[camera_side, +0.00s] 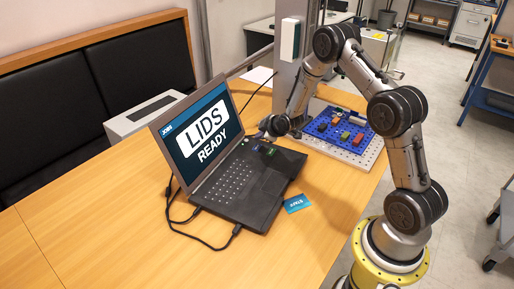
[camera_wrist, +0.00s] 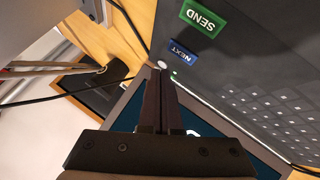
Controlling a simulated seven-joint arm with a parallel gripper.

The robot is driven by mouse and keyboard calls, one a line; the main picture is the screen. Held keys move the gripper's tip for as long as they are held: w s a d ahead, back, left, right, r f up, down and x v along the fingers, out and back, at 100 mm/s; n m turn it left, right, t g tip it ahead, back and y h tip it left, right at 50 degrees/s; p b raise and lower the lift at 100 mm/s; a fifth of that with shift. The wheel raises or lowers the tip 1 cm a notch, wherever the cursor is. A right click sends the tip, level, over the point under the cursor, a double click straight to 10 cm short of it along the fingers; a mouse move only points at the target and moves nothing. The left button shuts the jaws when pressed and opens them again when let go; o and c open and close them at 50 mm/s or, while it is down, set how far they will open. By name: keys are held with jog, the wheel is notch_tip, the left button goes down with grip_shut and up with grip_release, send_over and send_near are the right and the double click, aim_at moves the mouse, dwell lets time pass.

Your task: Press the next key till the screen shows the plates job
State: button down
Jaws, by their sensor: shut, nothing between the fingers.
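The black laptop (camera_side: 262,187) stands open on the wooden table, and its screen (camera_side: 203,133) reads "JOBS", "LIDS" and "READY". In the wrist view the blue NEXT key (camera_wrist: 183,52) and the green SEND key (camera_wrist: 203,18) lie on the laptop deck. My gripper (camera_wrist: 162,72) is shut and empty. In the wrist view its fingertips appear just beside the NEXT key, near a small green light (camera_wrist: 174,73). In the side view my gripper (camera_side: 268,133) is over the deck's back corner by the screen hinge; whether it touches anything cannot be told.
A blue board (camera_side: 337,133) with several coloured blocks lies right of the laptop. A blue card (camera_side: 297,204) lies near the laptop's front corner. Black cables (camera_side: 205,238) run left of the laptop. A grey box (camera_side: 143,116) stands behind the screen. The front table is clear.

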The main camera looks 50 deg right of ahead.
jog(key=shift+r, duration=1.65)
jog(key=shift+w+a+r, duration=0.1)
jog(key=shift+a, duration=0.1)
notch_tip(320, 180, up, 11)
jog(key=t, duration=0.2)
send_over(258, 149)
jog(key=w+a, duration=0.3)
jog(key=s+a+r+t, duration=0.1)
jog(key=s+a+r, duration=0.25)
jog(key=r, duration=0.25)
jog(key=s+a+r+y, duration=0.1)
jog(key=s+a+r, duration=0.25)
jog(key=r, duration=0.35)
jog(key=s+a+r+t, duration=0.1)
jog(key=s+a+r, duration=0.25)
jog(key=r, duration=0.25)
jog(key=s+a+r+m+g+y, duration=0.1)
jog(key=s+a, duration=0.2)
jog(key=s, duration=0.5)
jog(key=s+a+r+m+g, duration=0.1)
jog(key=s+a, duration=0.1)
jog(key=s, duration=0.6)
jog(key=s+a+f+m+g, duration=0.1)
jog(key=s+f+m+g, duration=0.2)
jog(key=s+f, duration=0.6)
jog(key=s+g, duration=0.2)
jog(key=s, duration=0.1)
jog(key=shift+s+a+y, duration=0.3)
jog(key=shift+s+y, duration=0.05)
jog(key=shift+y, duration=0.05)
